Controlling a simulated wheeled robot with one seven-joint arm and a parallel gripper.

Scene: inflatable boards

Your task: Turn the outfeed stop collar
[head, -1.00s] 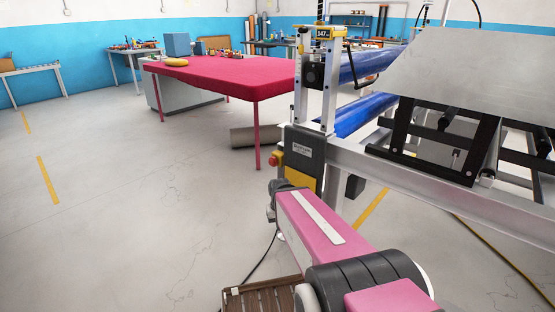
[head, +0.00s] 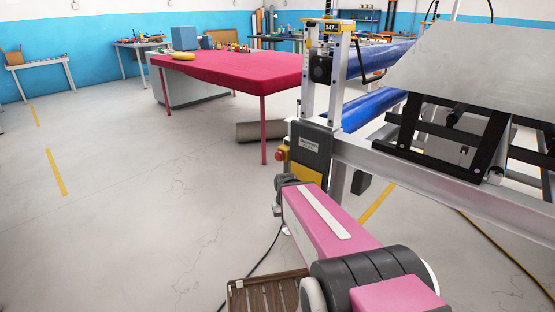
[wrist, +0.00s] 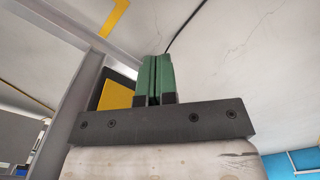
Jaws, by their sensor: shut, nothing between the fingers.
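I cannot pick out the outfeed stop collar in either view. The machine (head: 312,150) stands at the right in the head view, with blue rollers (head: 372,110) and an upright post carrying a yellow "147" readout (head: 331,27). My arm reaches toward its near corner, but the gripper itself is not visible there. In the wrist view my gripper (wrist: 155,62) has its green fingers shut together, with nothing visible between them. A grey beam and a yellow panel (wrist: 116,95) are just left of the fingers; I cannot tell whether they touch.
A red emergency button (head: 281,154) is on the machine's near corner post. A red-topped table (head: 225,72) stands behind, with a grey roll (head: 260,131) on the floor beneath it. A slatted brown pallet (head: 265,290) lies near my arm. Open floor spreads to the left.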

